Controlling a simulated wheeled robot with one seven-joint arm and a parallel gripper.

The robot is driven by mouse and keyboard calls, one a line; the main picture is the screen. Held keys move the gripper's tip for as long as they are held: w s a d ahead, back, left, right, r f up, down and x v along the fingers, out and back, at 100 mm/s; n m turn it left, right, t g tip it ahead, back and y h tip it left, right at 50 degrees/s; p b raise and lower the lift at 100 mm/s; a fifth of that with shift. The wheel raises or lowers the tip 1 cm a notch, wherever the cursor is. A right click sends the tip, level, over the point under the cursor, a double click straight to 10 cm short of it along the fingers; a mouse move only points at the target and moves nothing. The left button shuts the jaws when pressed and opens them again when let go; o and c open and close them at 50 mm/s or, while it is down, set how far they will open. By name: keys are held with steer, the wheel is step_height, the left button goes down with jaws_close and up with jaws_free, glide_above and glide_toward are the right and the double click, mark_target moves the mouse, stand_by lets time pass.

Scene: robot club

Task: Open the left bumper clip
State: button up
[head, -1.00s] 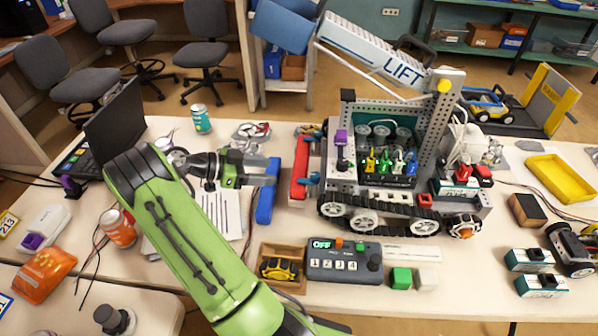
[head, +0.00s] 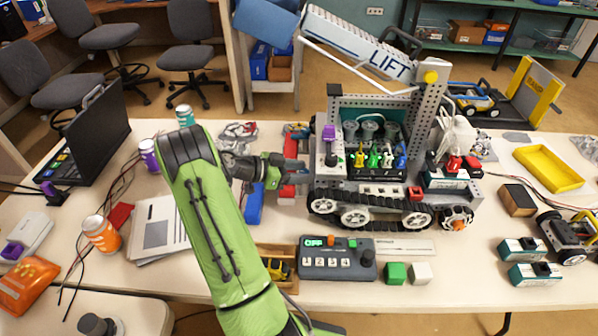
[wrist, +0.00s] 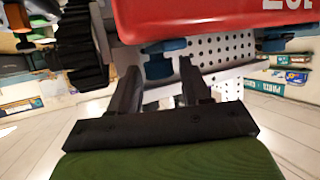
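The red bumper (head: 287,191) is on the left end of the tracked robot (head: 371,211) in the head view, mostly covered by my gripper. In the wrist view the red bumper (wrist: 205,18) runs along the top, with blue clips on its edge. The left blue clip (wrist: 160,60) is between and just beyond my fingertips; the right blue clip (wrist: 273,44) is farther off. My gripper (wrist: 160,75) is open, one finger on each side of the left clip. I cannot tell whether the fingers touch it. In the head view my gripper (head: 292,172) points right at the bumper.
A blue bar (head: 254,206) lies on the table by the red bumper. A control box (head: 337,262) and green block (head: 396,273) stand in front of the robot. The lift arm (head: 360,45) reaches over it. Papers (head: 158,228) and cans are left.

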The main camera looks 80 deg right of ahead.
steer(key=c, duration=0.8)
steer(key=shift+f+h+b, duration=0.1)
steer(key=shift+h+b, duration=0.2)
steer(key=shift+b, duration=0.15)
steer(key=n+b, duration=0.1)
steer(key=n+t+h+b, duration=0.1)
steer(key=b, duration=0.1)
steer(key=shift+a+f+t+h, duration=0.15)
steer(key=shift+t+h, duration=0.15)
steer(key=n+t+h+b, duration=0.1)
steer(key=b, duration=0.1)
steer(key=n+t+h+b, duration=0.1)
steer(key=n+t+b, duration=0.1)
steer(key=b, duration=0.1)
steer(key=shift+s+a+n, duration=0.15)
steer(key=shift+s+n, duration=0.15)
steer(key=n+t, duration=0.1)
steer(key=n+t+h+b, duration=0.1)
steer(key=n+t, duration=0.1)
steer(key=t, duration=0.1)
steer(key=shift+s+r+h, duration=0.25)
steer(key=shift+s+h, duration=0.05)
steer(key=shift+s+r+n+t, duration=0.1)
steer(key=shift+n+t, duration=1.4)
steer(key=shift+t, duration=0.1)
steer(key=shift+n+t, duration=0.3)
